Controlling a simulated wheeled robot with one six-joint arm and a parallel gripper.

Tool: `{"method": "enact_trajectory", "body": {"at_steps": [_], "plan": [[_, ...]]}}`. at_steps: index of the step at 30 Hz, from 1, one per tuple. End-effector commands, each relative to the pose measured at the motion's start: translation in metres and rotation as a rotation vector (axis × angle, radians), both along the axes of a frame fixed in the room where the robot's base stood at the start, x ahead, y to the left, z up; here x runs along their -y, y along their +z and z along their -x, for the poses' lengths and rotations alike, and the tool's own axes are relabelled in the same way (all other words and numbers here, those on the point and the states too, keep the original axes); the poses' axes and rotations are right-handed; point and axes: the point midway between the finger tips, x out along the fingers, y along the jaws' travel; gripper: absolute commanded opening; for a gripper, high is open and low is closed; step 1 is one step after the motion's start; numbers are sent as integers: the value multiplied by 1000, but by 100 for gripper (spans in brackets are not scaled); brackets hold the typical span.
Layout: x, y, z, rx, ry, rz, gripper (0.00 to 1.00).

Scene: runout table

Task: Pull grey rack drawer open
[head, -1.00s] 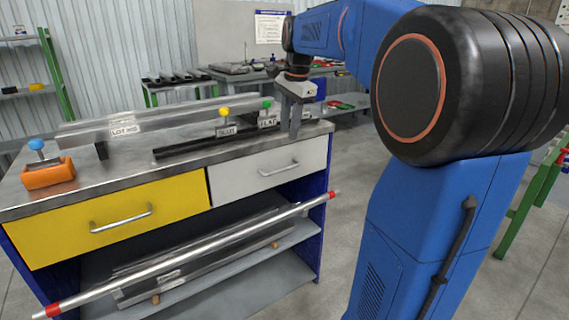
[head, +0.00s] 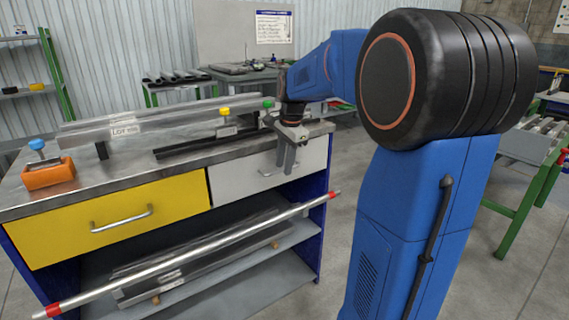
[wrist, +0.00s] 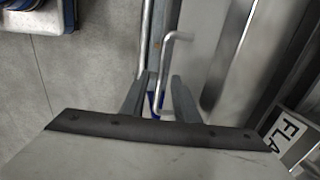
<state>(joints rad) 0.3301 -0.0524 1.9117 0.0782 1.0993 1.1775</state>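The grey drawer (head: 232,182) is the right-hand one under the bench top, its front level with the yellow drawer's. Its bar handle (head: 266,172) is partly hidden behind my gripper (head: 285,170), which points down in front of the drawer's right half. In the wrist view the handle (wrist: 164,62) runs down into the gap between the two fingers of my gripper (wrist: 163,78). The fingers stand apart with space around the bar. I cannot tell how deep the bar lies between them.
The yellow drawer (head: 150,212) is beside it on the left. Long bars, a FLAT label (wrist: 286,132) and an orange block (head: 48,172) are on the bench top. Floor in front is clear.

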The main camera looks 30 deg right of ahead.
Motion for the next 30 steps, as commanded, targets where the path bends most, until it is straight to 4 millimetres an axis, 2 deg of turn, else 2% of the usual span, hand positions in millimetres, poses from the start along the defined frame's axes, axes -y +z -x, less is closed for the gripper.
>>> {"method": "enact_trajectory", "body": {"at_steps": [6, 9, 10, 20, 26, 30], "plan": [[0, 0, 0, 0, 0, 0, 28], [0, 0, 0, 0, 0, 0, 4], [0, 0, 0, 0, 0, 0, 0], [0, 0, 5, 0, -1, 0, 0], [2, 1, 31, 0, -2, 1, 0], [3, 1, 64, 0, -3, 0, 0]]}}
